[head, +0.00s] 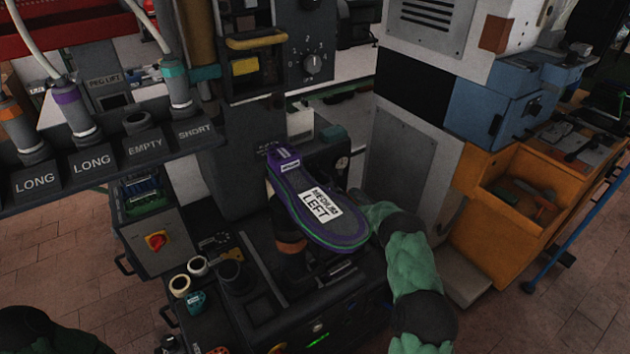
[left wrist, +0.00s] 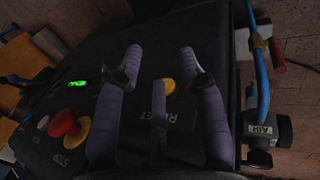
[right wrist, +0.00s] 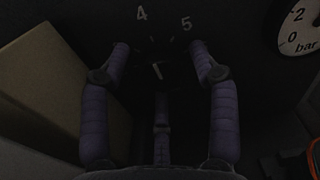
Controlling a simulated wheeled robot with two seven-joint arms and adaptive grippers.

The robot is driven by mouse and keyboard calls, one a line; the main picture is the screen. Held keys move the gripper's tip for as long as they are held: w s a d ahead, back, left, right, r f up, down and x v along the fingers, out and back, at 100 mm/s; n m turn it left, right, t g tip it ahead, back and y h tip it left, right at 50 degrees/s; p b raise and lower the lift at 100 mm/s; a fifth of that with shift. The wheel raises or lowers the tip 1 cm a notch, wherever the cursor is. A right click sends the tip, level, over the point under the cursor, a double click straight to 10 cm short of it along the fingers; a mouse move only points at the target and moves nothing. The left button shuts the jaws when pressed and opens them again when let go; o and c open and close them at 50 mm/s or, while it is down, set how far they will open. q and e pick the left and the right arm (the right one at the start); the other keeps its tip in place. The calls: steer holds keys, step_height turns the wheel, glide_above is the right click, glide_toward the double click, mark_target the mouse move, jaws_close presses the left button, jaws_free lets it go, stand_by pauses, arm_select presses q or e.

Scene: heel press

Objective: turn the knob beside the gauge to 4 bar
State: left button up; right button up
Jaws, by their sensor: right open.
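In the right wrist view the dark knob (right wrist: 155,55) is hard to make out on a black panel. The numerals 4 and 5 show above it and a small white mark just below. The gauge (right wrist: 300,28), marked 2, 0 and bar, is cut off at the right; its needle is unclear. My right gripper (right wrist: 158,47) is open, its fingertips either side of the knob; contact cannot be told. My left gripper (left wrist: 158,58) is open over a control panel.
The purple sole (head: 315,205), labelled left, stands close to my right arm. Another numbered knob (head: 313,64) is higher on the machine. A blue hose (left wrist: 261,70) runs beside.

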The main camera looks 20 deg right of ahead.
steer(key=s+d, duration=0.1)
steer(key=s, duration=1.1)
steer(key=shift+d, duration=0.3)
steer(key=shift+f, duration=0.1)
